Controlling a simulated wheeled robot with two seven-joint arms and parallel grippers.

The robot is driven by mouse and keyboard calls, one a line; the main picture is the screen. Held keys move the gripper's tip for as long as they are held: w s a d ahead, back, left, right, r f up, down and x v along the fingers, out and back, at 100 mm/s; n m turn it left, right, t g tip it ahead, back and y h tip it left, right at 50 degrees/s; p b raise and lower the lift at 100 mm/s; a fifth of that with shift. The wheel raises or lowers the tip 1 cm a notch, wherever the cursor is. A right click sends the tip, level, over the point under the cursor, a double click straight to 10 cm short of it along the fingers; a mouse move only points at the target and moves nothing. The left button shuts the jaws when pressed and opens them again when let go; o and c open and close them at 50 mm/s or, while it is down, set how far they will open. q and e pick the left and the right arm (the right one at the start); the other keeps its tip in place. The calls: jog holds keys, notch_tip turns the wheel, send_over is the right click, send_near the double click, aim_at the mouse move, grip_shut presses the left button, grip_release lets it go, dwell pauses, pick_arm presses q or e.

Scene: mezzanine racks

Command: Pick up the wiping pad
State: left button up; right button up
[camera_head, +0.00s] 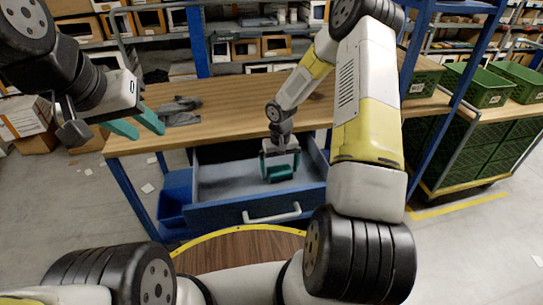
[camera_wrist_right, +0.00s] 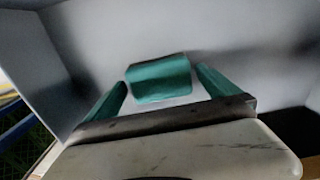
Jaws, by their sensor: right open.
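The wiping pad, a small teal block (camera_wrist_right: 158,78), lies on the pale floor of the open drawer (camera_head: 233,214). In the head view it shows as a teal patch (camera_head: 280,174) at the right gripper's fingers. My right gripper (camera_head: 281,163) points down into the drawer and is open. In the right wrist view the pad appears between the teal fingertips, with a visible gap on each side. Whether the fingertips are level with the pad is unclear. My left gripper (camera_head: 138,127) is open and empty, at the left end of the workbench.
The drawer hangs under a wooden workbench (camera_head: 235,105), with walls close around my right gripper and a white handle (camera_head: 272,213) in front. Grey gloves (camera_head: 180,110) lie on the bench. A blue bin (camera_head: 174,200) is left of the drawer. Green crates (camera_head: 478,85) stand at right.

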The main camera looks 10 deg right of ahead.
aim_at(279, 169)
jog(key=shift+f, duration=0.3)
jog(key=c, duration=1.3)
jog(key=shift+r, duration=0.15)
notch_tip(279, 169, up, 10)
jog(key=shift+f, duration=0.1)
